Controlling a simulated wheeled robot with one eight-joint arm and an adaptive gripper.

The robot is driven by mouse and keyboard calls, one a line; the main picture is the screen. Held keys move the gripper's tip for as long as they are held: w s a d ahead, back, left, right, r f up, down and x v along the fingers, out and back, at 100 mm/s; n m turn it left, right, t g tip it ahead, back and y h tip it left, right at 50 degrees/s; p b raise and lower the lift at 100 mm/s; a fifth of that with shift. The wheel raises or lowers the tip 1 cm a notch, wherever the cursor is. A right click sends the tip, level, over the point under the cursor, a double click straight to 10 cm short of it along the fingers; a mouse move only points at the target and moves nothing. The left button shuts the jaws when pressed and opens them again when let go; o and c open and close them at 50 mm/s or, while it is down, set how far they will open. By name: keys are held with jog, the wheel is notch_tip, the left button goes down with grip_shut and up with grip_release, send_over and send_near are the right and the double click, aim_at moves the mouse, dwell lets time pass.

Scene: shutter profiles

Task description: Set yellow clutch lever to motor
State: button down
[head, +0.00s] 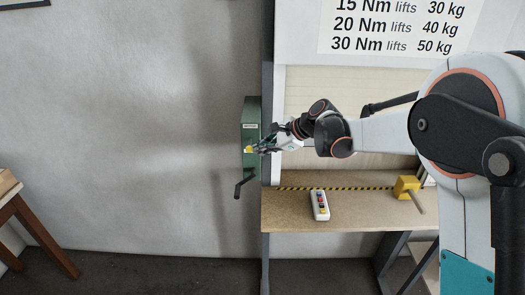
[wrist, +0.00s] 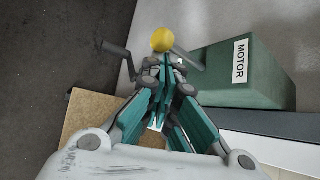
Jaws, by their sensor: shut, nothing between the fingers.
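The yellow clutch lever's round knob (head: 248,149) shows at the green box (head: 251,108) on the frame's left post. In the wrist view the yellow knob (wrist: 162,40) sits just past my fingertips, with a grey lever rod behind it running toward the green box (wrist: 240,75). The box carries a MOTOR label (wrist: 240,62). My gripper (wrist: 166,62) is shut and empty, its tips close to the knob; I cannot tell whether they touch it. In the head view my gripper (head: 262,146) is beside the box and partly hides the lever.
A dark crank handle (head: 243,184) hangs below the box. The wooden bench (head: 285,217) holds a white button box (head: 319,205) and a yellow block with a rod (head: 407,187). A load sign (head: 395,25) hangs above. The wall left of the box is clear.

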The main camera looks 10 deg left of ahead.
jog(key=shift+r, duration=0.45)
jog(key=shift+w+r+p, duration=0.2)
jog(key=shift+r+p, duration=0.2)
jog(key=shift+r, duration=0.3)
notch_tip(320, 180, down, 3)
jog(key=w+d+b, duration=0.2)
jog(key=b, duration=0.1)
jog(key=p+v, duration=0.1)
jog(key=v, duration=0.8)
jog(key=shift+w+r, duration=0.2)
